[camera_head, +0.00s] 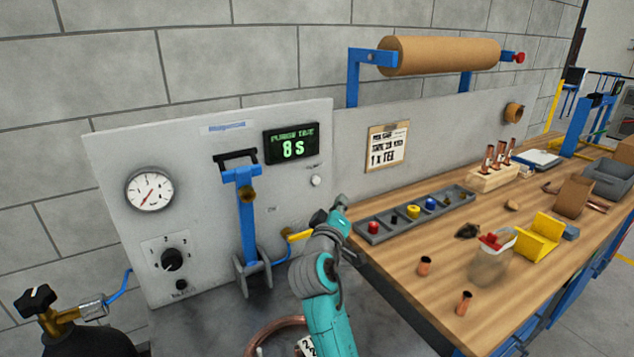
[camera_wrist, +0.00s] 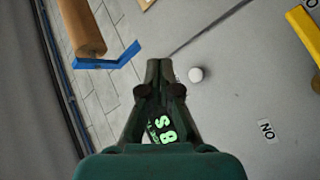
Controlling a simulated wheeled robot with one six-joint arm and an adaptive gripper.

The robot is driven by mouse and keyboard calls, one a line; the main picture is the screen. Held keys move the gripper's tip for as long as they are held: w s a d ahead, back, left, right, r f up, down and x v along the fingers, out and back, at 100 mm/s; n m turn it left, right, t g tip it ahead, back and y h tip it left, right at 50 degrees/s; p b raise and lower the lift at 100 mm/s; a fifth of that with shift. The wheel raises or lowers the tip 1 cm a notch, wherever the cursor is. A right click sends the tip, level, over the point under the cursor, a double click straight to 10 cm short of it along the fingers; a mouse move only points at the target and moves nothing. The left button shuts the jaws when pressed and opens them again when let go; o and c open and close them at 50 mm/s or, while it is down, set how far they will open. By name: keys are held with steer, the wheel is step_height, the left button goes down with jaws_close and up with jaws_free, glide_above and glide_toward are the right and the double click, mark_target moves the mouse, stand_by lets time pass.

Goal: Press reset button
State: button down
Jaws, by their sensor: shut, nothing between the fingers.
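A small round white button (camera_head: 316,180) sits on the grey panel, below the black timer display (camera_head: 291,144) that reads 8 s in green. No readable label marks it as the reset button. In the wrist view the white button (camera_wrist: 196,74) is just right of my fingertips, apart from them in the picture. My gripper (camera_wrist: 158,64) is shut and empty, pointing at the panel. The display's green digits (camera_wrist: 168,134) show between the finger links. In the head view my gripper (camera_head: 340,203) is below and right of the button. The remaining distance to the panel is hard to judge.
A blue lever (camera_head: 247,215), a gauge (camera_head: 150,190) and a black knob (camera_head: 172,260) are on the panel's left. A yellow handle (camera_head: 300,236) lies just left of my arm. The wooden bench (camera_head: 400,255) with a parts tray (camera_head: 375,238) is at right.

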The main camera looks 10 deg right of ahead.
steer(key=shift+w+a, duration=0.4)
steer(key=shift+w, duration=0.9)
steer(key=shift+w+a, duration=0.45)
steer(key=shift+w, duration=0.85)
steer(key=shift+w+a, duration=0.4)
steer(key=shift+w, duration=0.9)
steer(key=shift+w, duration=0.1)
steer(key=shift+w+a, duration=0.1)
steer(key=shift+w, duration=0.2)
steer(key=shift+w+a, duration=0.2)
steer(key=shift+w, duration=0.25)
steer(key=shift+s, duration=0.1)
steer(key=shift+s+d, duration=0.3)
steer(key=shift+s, duration=0.5)
steer(key=shift+s, duration=0.1)
steer(key=shift+s+d, duration=0.25)
steer(key=shift+s, duration=0.5)
steer(key=shift+s+d, duration=0.3)
steer(key=shift+s, duration=0.45)
steer(key=shift+s+d, duration=0.25)
steer(key=shift+s, duration=0.5)
